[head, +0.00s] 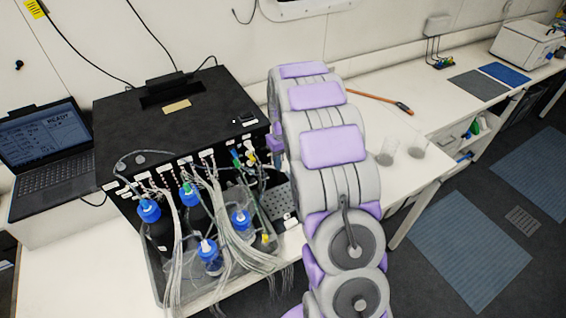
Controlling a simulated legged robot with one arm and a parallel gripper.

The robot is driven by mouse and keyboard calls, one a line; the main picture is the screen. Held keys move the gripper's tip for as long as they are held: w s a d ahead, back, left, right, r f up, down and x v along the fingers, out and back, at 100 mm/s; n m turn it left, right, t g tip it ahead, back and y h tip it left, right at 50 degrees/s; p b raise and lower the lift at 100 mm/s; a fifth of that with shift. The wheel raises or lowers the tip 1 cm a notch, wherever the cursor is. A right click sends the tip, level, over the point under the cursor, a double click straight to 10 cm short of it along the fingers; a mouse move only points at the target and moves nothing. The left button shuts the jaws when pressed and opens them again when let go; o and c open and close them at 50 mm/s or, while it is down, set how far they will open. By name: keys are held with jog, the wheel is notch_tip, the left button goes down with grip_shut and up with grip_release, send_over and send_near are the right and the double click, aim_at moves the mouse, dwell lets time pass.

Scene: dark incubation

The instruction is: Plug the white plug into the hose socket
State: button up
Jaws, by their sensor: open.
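My grey and purple arm rises through the middle of the head view, beside the right end of a black instrument box (115,118). My gripper is not visible; the arm links hide the area behind them. Many clear hoses (215,215) run from the box's front down over a grey tray (157,278). Green and yellow fittings (237,158) show at the box's front right, close to the arm. A small white piece (291,222) lies by the arm near the tray's right side; I cannot tell whether it is the white plug. I cannot single out the hose socket.
Blue-capped bottles (149,211) crowd the tray. A laptop (45,150) stands at left. Two clear beakers (387,152) and an orange-and-black pen-like tool (385,101) are on the bench right of my arm. Bench space around them is clear.

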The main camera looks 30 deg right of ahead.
jog(key=shift+a, duration=0.2)
dwell(0.4)
jog(key=shift+c, duration=0.4)
grip_shut()
jog(key=shift+r, duration=0.15)
jog(key=shift+r+p, duration=0.8)
jog(key=shift+r, duration=2.1)
